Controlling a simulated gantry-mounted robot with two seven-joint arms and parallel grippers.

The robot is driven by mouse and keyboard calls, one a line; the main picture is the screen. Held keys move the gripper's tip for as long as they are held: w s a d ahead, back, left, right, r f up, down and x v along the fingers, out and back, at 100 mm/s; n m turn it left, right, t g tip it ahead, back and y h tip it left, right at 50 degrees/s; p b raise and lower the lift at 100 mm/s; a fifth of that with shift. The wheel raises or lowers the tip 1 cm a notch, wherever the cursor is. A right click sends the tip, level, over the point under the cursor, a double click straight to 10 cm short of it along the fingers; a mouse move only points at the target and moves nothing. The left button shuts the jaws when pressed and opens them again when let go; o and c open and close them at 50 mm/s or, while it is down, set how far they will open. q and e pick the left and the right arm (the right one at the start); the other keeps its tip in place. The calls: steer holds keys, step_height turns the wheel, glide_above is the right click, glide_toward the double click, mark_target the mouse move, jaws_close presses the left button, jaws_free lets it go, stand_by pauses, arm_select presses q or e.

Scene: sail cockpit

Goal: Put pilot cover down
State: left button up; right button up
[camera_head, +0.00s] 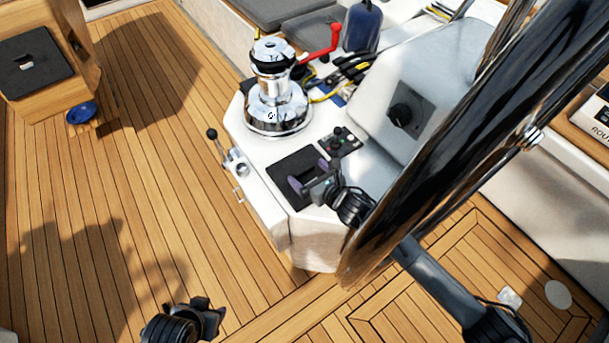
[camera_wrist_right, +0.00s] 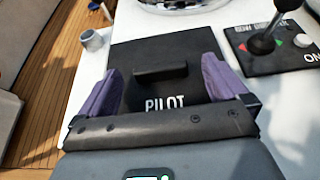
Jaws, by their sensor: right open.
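The black square pilot cover (camera_head: 290,164) lies flat on top of the white console, and fills the middle of the right wrist view (camera_wrist_right: 135,55). It has a raised bar handle (camera_wrist_right: 160,73) and the white word PILOT. My right gripper (camera_head: 308,174) is over the cover. Its two purple fingers stand apart on either side of the handle in the right wrist view (camera_wrist_right: 162,85), with gaps between, holding nothing. My left gripper (camera_head: 207,314) is low in the head view, away from the console above the deck; its jaw opening is unclear.
The big steering wheel (camera_head: 440,130) crosses the right side. The wooden deck (camera_head: 110,200) is largely clear.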

steer(key=shift+w+a+f, duration=0.25)
steer(key=shift+w+a, duration=0.2)
steer(key=shift+w, duration=0.1)
steer(key=shift+c, duration=0.2)
steer(key=c, duration=1.2)
steer(key=shift+r, duration=0.1)
